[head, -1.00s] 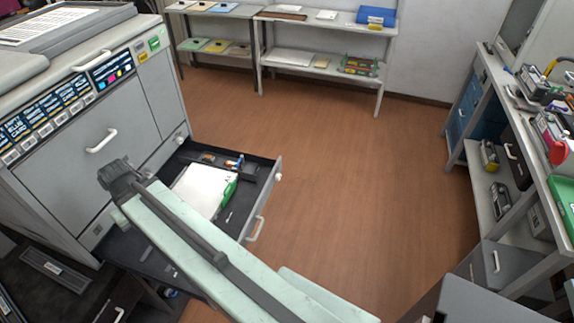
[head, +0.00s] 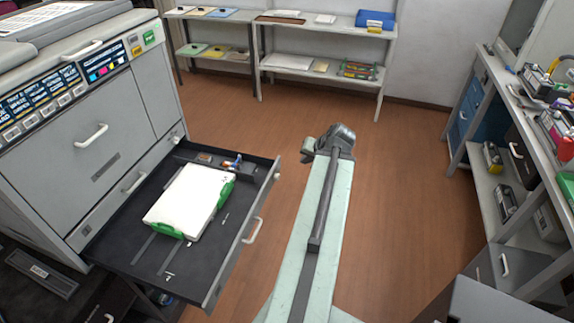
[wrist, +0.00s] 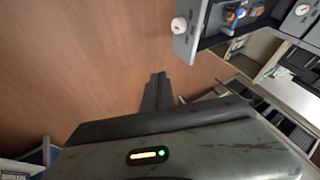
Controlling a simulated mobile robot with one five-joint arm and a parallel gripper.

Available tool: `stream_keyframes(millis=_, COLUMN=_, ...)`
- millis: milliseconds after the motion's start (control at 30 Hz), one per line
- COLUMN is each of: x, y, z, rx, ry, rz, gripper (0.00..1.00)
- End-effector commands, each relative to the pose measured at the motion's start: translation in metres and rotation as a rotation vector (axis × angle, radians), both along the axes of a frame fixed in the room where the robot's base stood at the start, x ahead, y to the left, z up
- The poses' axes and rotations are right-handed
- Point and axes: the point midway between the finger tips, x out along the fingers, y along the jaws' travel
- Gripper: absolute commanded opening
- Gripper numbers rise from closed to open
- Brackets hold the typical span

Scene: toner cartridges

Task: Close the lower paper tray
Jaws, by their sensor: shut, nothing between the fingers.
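The lower paper tray (head: 122,243) is pulled out of the printer (head: 48,172), open toward the right. It holds a white paper stack (head: 186,196) between green guides. Its grey front has a pale handle (head: 252,231). In the wrist view, a corner of the tray front (wrist: 194,28) with a round white knob shows at the top right. My gripper (wrist: 157,77) is shut and empty over the brown floor, apart from the tray and lower left of that corner in the wrist view.
Open floor (head: 400,190) lies right of my arm. Low shelves (head: 325,73) stand at the back wall. A bench (head: 494,178) loaded with parts runs along the right. A grey cabinet (head: 510,262) stands at the lower right.

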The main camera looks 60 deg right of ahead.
Motion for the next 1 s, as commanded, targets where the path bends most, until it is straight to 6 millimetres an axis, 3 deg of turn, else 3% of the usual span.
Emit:
stream_keyframes(millis=167, x=0.011, y=-0.003, z=-0.021, rx=-0.004, ry=0.001, rz=0.002, gripper=0.00)
stream_keyframes(millis=567, x=0.059, y=-0.025, z=-0.091, rx=-0.003, ry=0.001, rz=0.004, gripper=0.00)
stream_keyframes(millis=600, x=0.067, y=-0.021, z=-0.081, rx=-0.003, ry=0.002, rz=0.005, gripper=0.00)
stream_keyframes(millis=800, x=0.091, y=-0.014, z=-0.079, rx=-0.002, ry=0.002, rz=0.005, gripper=0.00)
stream_keyframes(millis=1000, x=0.095, y=-0.013, z=-0.079, rx=-0.002, ry=0.002, rz=0.003, gripper=0.00)
